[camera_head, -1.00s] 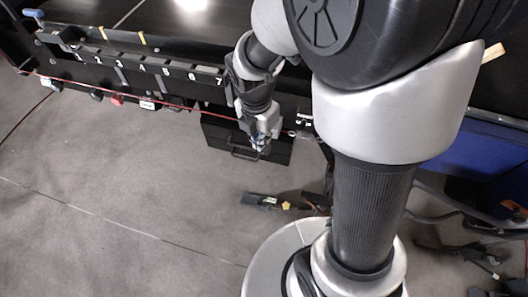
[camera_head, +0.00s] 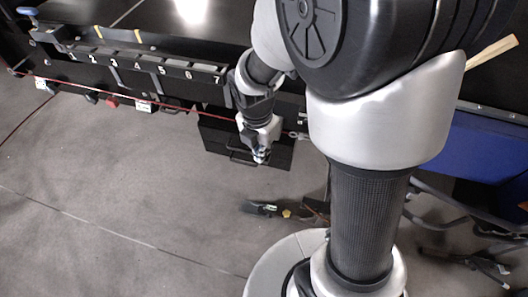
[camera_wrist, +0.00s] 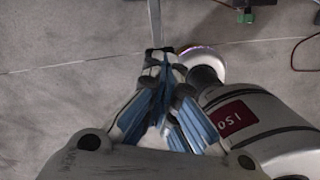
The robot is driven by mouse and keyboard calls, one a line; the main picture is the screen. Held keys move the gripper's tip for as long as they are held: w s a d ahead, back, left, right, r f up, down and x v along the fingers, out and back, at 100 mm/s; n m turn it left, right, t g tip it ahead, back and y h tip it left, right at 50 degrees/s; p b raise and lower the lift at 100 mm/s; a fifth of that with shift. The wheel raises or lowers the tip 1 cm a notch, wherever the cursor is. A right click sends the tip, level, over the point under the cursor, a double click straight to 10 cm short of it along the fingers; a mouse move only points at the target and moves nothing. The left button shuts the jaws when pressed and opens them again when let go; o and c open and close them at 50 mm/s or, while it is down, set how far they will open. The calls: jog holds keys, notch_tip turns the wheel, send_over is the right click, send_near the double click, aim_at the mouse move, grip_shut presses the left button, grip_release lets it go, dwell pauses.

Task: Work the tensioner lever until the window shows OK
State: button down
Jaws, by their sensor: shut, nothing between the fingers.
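My gripper (camera_head: 261,157) hangs at the end of my arm, in front of a black box below the conveyor edge. In the wrist view my gripper (camera_wrist: 160,68) has blue-lined fingers closed together, with nothing between them. A narrow grey bar (camera_wrist: 155,22) runs from the top of the wrist view to the fingertips. I cannot tell whether it is the tensioner lever or whether the fingers touch it. A small metal fitting (camera_head: 297,135) on the red cord is just right of my gripper. No window reading OK is legible; my arm covers part of that area.
The red cord (camera_head: 130,96) runs along the conveyor front, below a numbered strip (camera_head: 137,66). The black box (camera_head: 275,150) has a handle. Tools (camera_head: 262,209) lie on the floor below my gripper. Cables or frames and a blue panel (camera_head: 480,150) are at right. Floor at left is clear.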

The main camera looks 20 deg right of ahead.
notch_tip(320, 180, down, 2)
jog(key=shift+f+b, duration=0.1)
jog(key=shift+b, duration=0.35)
jog(key=shift+s+a+r+p, duration=0.35)
jog(key=shift+s+a, duration=0.1)
jog(key=shift+a, duration=0.2)
jog(key=shift+s+a+r+p, duration=0.2)
jog(key=shift+s+a+p, duration=0.1)
jog(key=shift+s+a, duration=0.25)
jog(key=shift+w, duration=0.15)
notch_tip(320, 180, up, 12)
jog(key=a, duration=0.1)
jog(key=shift+s, duration=0.35)
